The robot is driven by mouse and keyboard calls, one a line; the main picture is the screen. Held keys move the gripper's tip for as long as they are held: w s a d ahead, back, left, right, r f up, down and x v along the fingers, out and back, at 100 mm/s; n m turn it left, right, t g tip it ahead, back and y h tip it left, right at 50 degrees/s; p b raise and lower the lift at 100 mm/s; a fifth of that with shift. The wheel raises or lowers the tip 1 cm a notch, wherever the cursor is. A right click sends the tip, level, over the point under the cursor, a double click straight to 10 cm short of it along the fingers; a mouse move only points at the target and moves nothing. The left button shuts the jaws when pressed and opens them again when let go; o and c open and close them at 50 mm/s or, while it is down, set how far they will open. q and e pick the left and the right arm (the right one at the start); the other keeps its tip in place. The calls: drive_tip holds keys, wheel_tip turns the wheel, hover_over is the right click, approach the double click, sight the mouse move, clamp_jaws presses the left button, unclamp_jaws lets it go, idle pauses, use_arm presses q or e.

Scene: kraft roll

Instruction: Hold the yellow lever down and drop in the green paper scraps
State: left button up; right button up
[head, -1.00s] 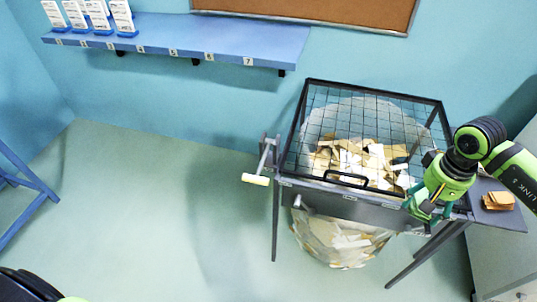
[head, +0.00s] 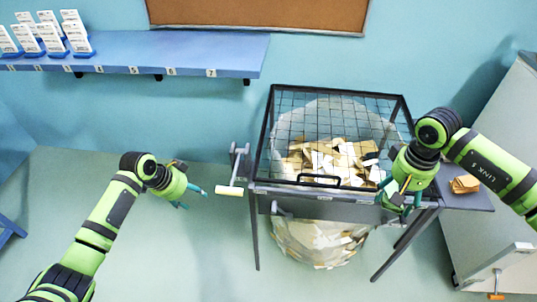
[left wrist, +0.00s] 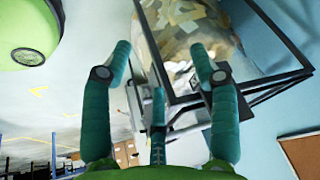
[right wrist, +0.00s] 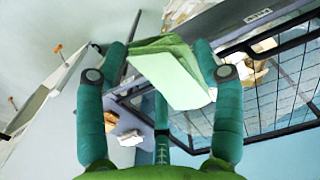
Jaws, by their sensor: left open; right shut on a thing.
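The yellow lever (head: 229,190), a bar with a pale yellow grip, sticks out at the left side of the bin stand. My left gripper (head: 193,198) is open and empty, just left of the grip and apart from it. In the left wrist view its fingers (left wrist: 163,75) are spread toward the stand; I cannot clearly make out the lever there. My right gripper (head: 391,199) is at the stand's front right corner. In the right wrist view it is shut on the green paper scraps (right wrist: 170,75), a folded-looking stack; in the head view they blend with the green gripper.
A black wire-mesh lid (head: 335,110) lies over the bin, whose clear bag (head: 318,245) holds cream and tan scraps. Tan scraps (head: 465,184) lie on a side shelf (head: 470,200). A blue wall shelf (head: 190,55) bears several white cards. The floor between the stand's legs and left arm is clear.

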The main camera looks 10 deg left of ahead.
sight(219, 191)
use_arm(q)
drive_tip(key=s+d+r+m+g+h, duration=0.15)
drive_tip(key=r+m, duration=0.25)
drive_tip(key=r, duration=0.4)
drive_tip(key=s+d+r+m, duration=0.1)
drive_tip(key=d+r+m, duration=0.2)
drive_tip(key=r, duration=0.5)
drive_tip(key=x, duration=1.1)
drive_tip(key=shift+s+d+f, duration=0.15)
drive_tip(key=shift+d+f, duration=0.05)
drive_tip(key=shift+f, duration=0.15)
clamp_jaws()
drive_tip(key=shift+f, duration=0.1)
